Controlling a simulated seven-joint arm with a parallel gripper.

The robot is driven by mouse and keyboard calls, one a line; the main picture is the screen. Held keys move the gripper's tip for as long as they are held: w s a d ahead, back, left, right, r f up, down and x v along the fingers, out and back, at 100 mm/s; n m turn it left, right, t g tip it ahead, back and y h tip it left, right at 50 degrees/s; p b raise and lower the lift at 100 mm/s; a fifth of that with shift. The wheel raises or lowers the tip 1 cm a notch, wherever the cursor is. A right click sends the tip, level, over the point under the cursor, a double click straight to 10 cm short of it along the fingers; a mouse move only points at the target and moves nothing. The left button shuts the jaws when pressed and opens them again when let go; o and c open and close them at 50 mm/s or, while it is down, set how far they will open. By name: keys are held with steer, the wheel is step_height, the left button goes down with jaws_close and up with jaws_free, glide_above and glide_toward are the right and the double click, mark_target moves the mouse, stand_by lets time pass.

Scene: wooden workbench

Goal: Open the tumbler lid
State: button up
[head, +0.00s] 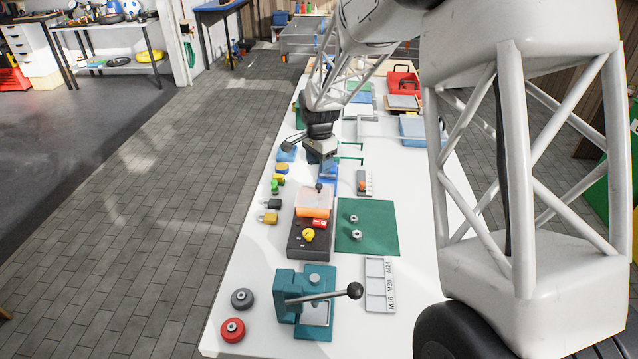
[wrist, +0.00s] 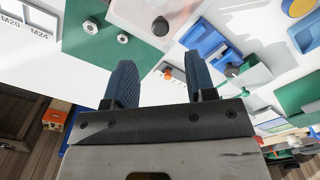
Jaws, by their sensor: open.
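The tumbler (head: 308,237) is a dark box with a yellow knob and a red switch on its near part. Its pale translucent lid (head: 309,199) lies over an orange section and looks shut. A small dark knob (head: 319,187) stands up at the lid's far side. In the wrist view the lid (wrist: 131,14) is at the top, with its dark knob (wrist: 160,26) beyond the gap between my fingertips. My gripper (wrist: 160,72) is open and empty. In the head view my gripper (head: 327,172) is just beyond the lid, apart from the knob; its fingertips are hard to make out.
A green mat (head: 368,227) with two metal nuts lies right of the tumbler. A teal lever press (head: 306,300) stands nearer. Padlocks (head: 268,217) and small coloured items line the left table edge. A blue holder (wrist: 216,50) and an orange-topped item (wrist: 168,72) are near my fingers.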

mark_target(319, 185)
stand_by(0.4)
steer(key=shift+f, duration=3.9)
steer(key=shift+c, duration=0.3)
jaws_close()
